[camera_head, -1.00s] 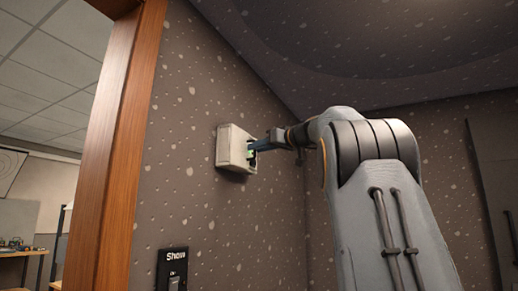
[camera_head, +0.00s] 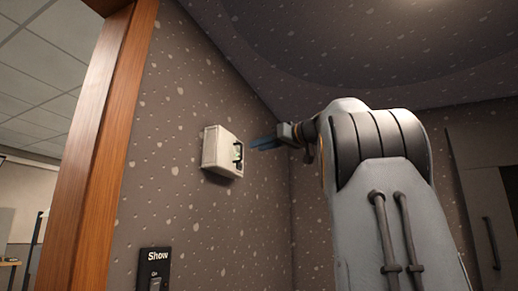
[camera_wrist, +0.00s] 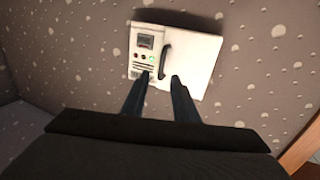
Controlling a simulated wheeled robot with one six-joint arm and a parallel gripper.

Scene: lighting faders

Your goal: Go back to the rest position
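A white wall box (camera_head: 222,152) with a dark handle hangs on the speckled wall in the head view. It also shows in the wrist view (camera_wrist: 200,62), where its front has a small display, several buttons and a dark curved handle (camera_wrist: 165,60).
A black switch plate marked "Show" (camera_head: 155,270) is lower on the same wall. A wooden door frame (camera_head: 100,150) stands at the left, with another room beyond. A grey door with a handle (camera_head: 485,200) is at the far right.

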